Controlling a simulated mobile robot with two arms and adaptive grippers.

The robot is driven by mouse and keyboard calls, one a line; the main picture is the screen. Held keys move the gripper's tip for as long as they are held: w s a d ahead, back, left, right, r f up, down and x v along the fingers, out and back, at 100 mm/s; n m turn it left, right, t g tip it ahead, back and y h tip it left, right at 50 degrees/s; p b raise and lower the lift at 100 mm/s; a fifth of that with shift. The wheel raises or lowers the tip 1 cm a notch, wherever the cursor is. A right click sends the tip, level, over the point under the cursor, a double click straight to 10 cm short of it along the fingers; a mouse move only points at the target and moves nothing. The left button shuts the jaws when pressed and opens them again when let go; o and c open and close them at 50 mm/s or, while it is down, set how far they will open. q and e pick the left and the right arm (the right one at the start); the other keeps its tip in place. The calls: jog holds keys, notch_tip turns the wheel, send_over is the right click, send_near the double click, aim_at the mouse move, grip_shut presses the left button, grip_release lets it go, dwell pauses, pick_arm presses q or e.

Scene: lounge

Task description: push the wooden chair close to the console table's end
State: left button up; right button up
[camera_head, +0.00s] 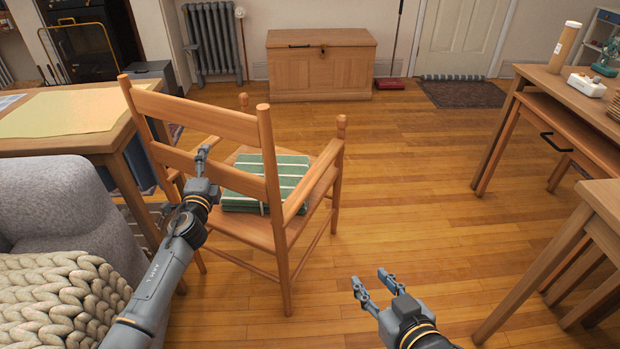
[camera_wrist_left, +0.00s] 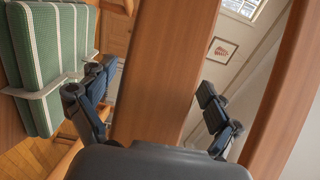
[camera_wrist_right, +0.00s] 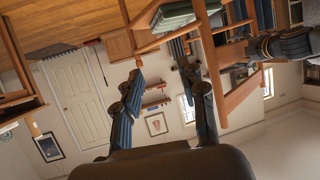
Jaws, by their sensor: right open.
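The wooden chair (camera_head: 200,115) stands left of centre in the head view, its slatted back towards me. A green striped cushion (camera_head: 262,180) lies on its seat. My left gripper (camera_head: 203,158) is at the chair's lower back slat. In the left wrist view its fingers (camera_wrist_left: 158,90) are spread apart with a wooden slat showing between them. Whether they touch it is unclear. My right gripper (camera_head: 372,288) is open and empty over bare floor, right of the chair. A wooden table with a yellow sheet (camera_head: 95,148) stands left of the chair. Another table (camera_head: 575,92) stands at the right.
A grey armchair (camera_head: 50,195) with a knitted throw (camera_head: 60,290) is at the near left. A wooden chest (camera_head: 320,68) stands by the far wall. A table corner (camera_head: 603,200) juts in at the near right. Bare floor (camera_head: 420,190) lies between chair and right-hand tables.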

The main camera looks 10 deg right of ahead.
pick_arm(q)
jog(key=shift+s+a+f, duration=0.1)
jog(key=shift+a, duration=0.15)
